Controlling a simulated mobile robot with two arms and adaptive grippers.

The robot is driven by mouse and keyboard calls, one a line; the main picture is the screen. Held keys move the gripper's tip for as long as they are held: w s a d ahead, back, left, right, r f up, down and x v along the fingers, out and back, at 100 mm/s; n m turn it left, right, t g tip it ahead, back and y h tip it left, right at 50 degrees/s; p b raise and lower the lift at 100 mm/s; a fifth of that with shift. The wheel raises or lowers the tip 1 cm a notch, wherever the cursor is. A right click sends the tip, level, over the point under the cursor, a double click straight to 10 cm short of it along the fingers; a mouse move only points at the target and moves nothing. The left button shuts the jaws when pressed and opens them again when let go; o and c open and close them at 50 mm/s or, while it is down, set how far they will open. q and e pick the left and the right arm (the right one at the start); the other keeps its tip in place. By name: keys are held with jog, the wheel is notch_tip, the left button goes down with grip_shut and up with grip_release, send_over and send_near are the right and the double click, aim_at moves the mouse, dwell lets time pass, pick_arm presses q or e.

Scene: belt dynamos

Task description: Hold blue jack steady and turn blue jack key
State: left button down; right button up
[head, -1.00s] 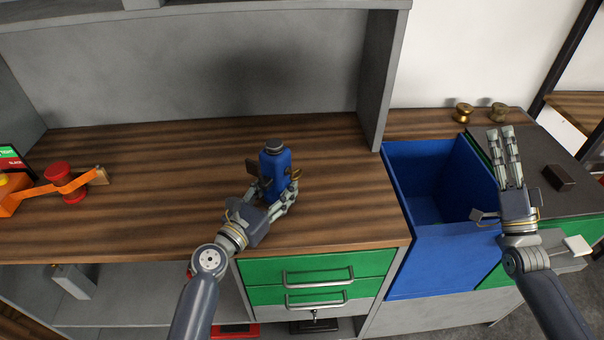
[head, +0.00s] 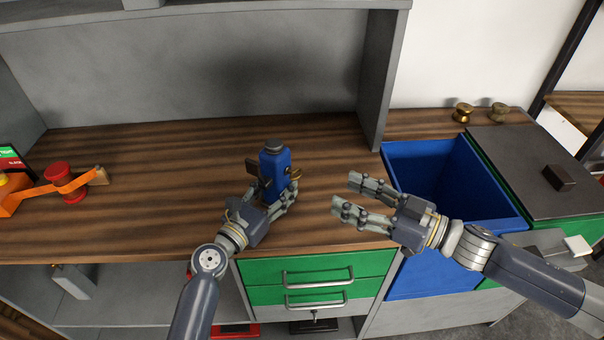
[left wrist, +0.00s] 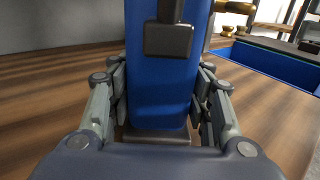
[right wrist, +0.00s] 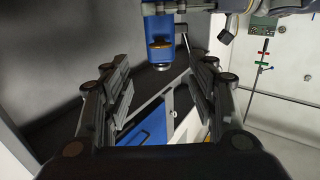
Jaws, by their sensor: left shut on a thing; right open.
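The blue jack (head: 275,163) stands upright on the wooden counter, with a grey cap on top and a dark plate on its left side. My left gripper (head: 271,194) is shut around its lower body; the left wrist view shows the jack (left wrist: 160,90) between both fingers. A small brass piece (head: 297,174), apparently the key, sticks out on the jack's right side, partly behind my left fingers. The right wrist view shows the brass piece (right wrist: 160,43) on the jack, ahead of the fingers. My right gripper (head: 347,194) is open and empty, right of the jack and apart from it.
A blue open bin (head: 395,240) is at the right, below my right forearm. Brass knobs (head: 462,112) stand behind it. An orange device with a red knob (head: 60,172) is at the far left. The counter (head: 150,210) around the jack is clear.

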aim_at(301, 174)
jog(key=x, duration=1.1)
jog(key=shift+w+a, duration=0.25)
jog(key=shift+a, duration=0.05)
jog(key=c, duration=1.1)
